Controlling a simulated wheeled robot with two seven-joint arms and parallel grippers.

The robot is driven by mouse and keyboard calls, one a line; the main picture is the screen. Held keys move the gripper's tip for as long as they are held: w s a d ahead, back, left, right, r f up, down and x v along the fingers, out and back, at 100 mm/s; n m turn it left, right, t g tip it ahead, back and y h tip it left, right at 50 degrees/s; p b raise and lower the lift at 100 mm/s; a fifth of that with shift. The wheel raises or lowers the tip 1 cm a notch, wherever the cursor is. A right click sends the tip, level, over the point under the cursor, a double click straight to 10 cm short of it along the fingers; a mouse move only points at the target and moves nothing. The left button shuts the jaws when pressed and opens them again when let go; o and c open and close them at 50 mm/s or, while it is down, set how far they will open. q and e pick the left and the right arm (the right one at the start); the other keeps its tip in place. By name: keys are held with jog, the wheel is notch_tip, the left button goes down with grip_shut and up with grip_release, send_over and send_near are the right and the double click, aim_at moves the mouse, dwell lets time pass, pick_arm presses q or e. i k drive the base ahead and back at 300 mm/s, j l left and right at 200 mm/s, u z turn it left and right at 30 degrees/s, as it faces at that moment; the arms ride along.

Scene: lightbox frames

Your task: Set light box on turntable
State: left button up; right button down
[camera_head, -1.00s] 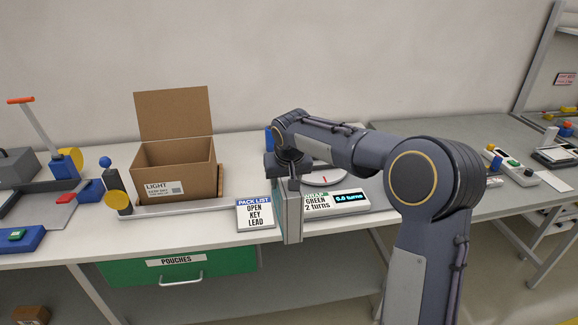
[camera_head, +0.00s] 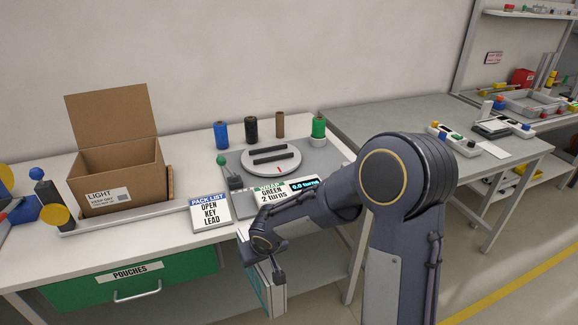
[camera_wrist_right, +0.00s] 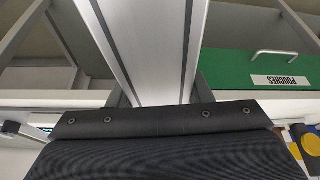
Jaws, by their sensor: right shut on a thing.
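The open cardboard box labelled LIGHT (camera_head: 118,178) stands upright on the left part of the table, its rear flap raised. The turntable (camera_head: 262,165), a round grey disc with two dark bars and a red mark, lies on a grey base further right; nothing stands on it. My right gripper (camera_head: 277,272) is shut on a flat pale grey block with a teal face (camera_head: 274,297), held upright in front of the table's front edge, apart from the turntable. In the right wrist view the block (camera_wrist_right: 150,45) extends away from the jaws. My left gripper is out of view.
Several spools, including a blue one (camera_head: 221,135), stand behind the turntable. A pack list sign (camera_head: 210,212) and a turns display (camera_head: 303,184) stand near the front edge. A green pouches drawer (camera_head: 125,281) is below. A second table (camera_head: 400,125) is at right.

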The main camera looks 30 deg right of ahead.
aim_at(272, 157)
jog(key=i+j+z, duration=0.15)
jog(key=z, duration=0.3)
jog(key=i+j+z, duration=0.1)
jog(key=j+z, duration=0.5)
jog(key=z, duration=0.25)
jog(key=i+j, duration=0.1)
jog(key=j, duration=0.15)
